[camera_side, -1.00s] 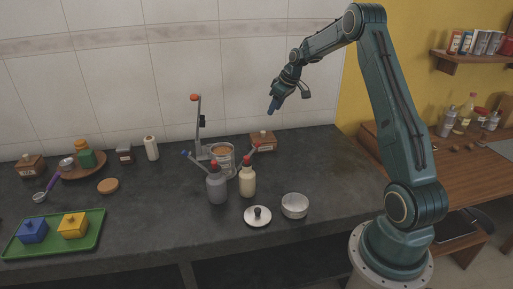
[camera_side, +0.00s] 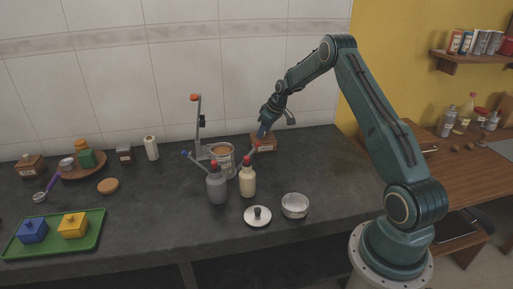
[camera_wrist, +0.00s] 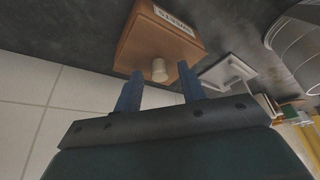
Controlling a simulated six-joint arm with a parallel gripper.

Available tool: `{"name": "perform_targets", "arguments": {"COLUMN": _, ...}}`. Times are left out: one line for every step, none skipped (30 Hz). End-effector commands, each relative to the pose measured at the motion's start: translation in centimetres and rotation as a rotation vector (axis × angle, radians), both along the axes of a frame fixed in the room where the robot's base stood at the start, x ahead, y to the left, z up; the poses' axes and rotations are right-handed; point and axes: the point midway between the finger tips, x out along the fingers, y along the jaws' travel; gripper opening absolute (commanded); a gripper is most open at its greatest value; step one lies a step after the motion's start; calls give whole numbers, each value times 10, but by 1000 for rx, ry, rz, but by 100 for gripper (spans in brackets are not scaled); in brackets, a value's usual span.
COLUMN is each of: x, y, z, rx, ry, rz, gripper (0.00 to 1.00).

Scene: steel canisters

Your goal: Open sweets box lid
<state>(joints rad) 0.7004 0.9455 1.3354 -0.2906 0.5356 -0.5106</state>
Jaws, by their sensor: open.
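A brown wooden box (camera_side: 266,145) with a pale label stands at the back of the dark counter, near the wall. In the wrist view the box (camera_wrist: 160,38) appears upside down, with a pale round knob (camera_wrist: 159,70) on its lid. The lid looks closed. My gripper (camera_side: 262,134) is just above the box, pointing down. In the wrist view its two blue fingers are apart, one to each side of the knob, with gaps between. I cannot tell how high the fingertips are above the lid.
A metal stand (camera_side: 200,125) and a steel canister (camera_side: 222,160) are left of the box. A green tray (camera_side: 90,240) is far left. Counter right of the box is clear.

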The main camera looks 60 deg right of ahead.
Motion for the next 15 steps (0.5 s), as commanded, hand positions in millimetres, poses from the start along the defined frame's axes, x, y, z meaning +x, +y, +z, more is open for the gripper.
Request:
{"name": "perform_targets", "arguments": {"x": 1, "y": 0, "z": -1, "rx": 0, "ry": -1, "rz": 0, "gripper": 40}}
{"name": "perform_targets", "arguments": {"x": 1, "y": 0, "z": -1, "rx": -1, "ry": -1, "rz": 0, "gripper": 40}}
{"name": "perform_targets", "arguments": {"x": 1, "y": 0, "z": -2, "rx": -1, "ry": -1, "rz": 0, "gripper": 40}}
{"name": "perform_targets", "arguments": {"x": 1, "y": 0, "z": -2, "rx": -1, "ry": -1, "rz": 0, "gripper": 40}}
{"name": "perform_targets", "arguments": {"x": 1, "y": 0, "z": -2, "rx": -1, "ry": -1, "rz": 0, "gripper": 40}}
{"name": "perform_targets", "arguments": {"x": 1, "y": 0, "z": -2, "rx": -1, "ry": -1, "rz": 0, "gripper": 40}}
{"name": "perform_targets", "arguments": {"x": 1, "y": 0, "z": -2, "rx": -1, "ry": -1, "rz": 0, "gripper": 40}}
{"name": "perform_targets", "arguments": {"x": 1, "y": 0, "z": -2, "rx": -1, "ry": -1, "rz": 0, "gripper": 40}}
{"name": "perform_targets", "arguments": {"x": 1, "y": 0, "z": -2, "rx": -1, "ry": -1, "rz": 0, "gripper": 40}}
{"name": "perform_targets", "arguments": {"x": 1, "y": 0, "z": -2, "rx": -1, "ry": -1, "rz": 0, "gripper": 38}}
{"name": "perform_targets", "arguments": {"x": 1, "y": 0, "z": -2, "rx": -1, "ry": -1, "rz": 0, "gripper": 32}}
{"name": "perform_targets", "arguments": {"x": 1, "y": 0, "z": -2, "rx": -1, "ry": -1, "rz": 0, "gripper": 24}}
{"name": "perform_targets", "arguments": {"x": 1, "y": 0, "z": -2, "rx": -1, "ry": -1, "rz": 0, "gripper": 19}}
{"name": "perform_targets", "arguments": {"x": 1, "y": 0, "z": -2, "rx": 0, "ry": -1, "rz": 0, "gripper": 13}}
{"name": "perform_targets", "arguments": {"x": 1, "y": 0, "z": -2, "rx": 0, "ry": 0, "rz": 0, "gripper": 5}}
